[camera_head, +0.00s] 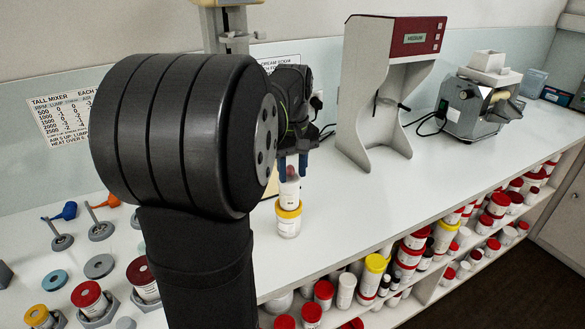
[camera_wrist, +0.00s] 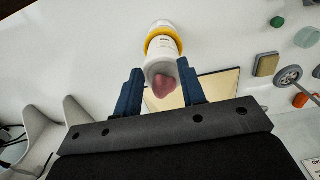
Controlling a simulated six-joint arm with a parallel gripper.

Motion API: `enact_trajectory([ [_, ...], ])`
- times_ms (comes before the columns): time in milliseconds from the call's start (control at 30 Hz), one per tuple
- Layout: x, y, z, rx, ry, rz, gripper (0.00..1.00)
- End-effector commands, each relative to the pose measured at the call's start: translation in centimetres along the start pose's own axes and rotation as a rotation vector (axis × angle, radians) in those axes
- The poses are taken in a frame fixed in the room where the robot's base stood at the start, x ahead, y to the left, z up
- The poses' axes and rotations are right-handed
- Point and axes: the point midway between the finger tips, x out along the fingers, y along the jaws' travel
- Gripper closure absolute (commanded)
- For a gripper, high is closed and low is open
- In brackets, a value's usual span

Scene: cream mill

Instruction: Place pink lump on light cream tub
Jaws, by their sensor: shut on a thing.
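My gripper (camera_head: 292,165) points down at the bench, with its blue fingers shut on the pink lump (camera_head: 291,171). In the wrist view the lump (camera_wrist: 163,86) shows between the fingers (camera_wrist: 160,82), pink and rounded. Straight below it is a pale white-cream tub (camera_head: 289,191), also in the wrist view (camera_wrist: 162,56). The lump is at this tub's top end; I cannot tell whether it touches. The pale tub stands upright on a white tub with a yellow rim (camera_head: 288,214). My arm covers part of the head view.
A tall white machine with a red panel (camera_head: 410,40) and a small grey mill (camera_head: 480,100) stand to the right. Red-lidded tubs (camera_head: 89,298) sit at the front left. Shelves of tubs (camera_head: 410,255) lie below the edge. The bench (camera_head: 345,215) right of the stack is clear.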

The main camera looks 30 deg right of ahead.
Motion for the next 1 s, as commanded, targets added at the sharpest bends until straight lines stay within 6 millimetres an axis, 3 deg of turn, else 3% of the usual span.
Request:
enact_trajectory([
  [33, 0.2, 0.0, 0.0, 0.000, -0.001, -0.001, 0.84],
  [67, 0.2, 0.0, 0.0, 0.000, -0.001, -0.001, 0.59],
  [167, 0.2, 0.0, 0.0, 0.000, -0.001, -0.001, 0.41],
  [567, -0.8, 0.0, 0.0, 0.000, 0.001, 0.000, 0.41],
  [1000, -9.5, 0.0, -0.1, 0.000, 0.002, 0.002, 0.41],
])
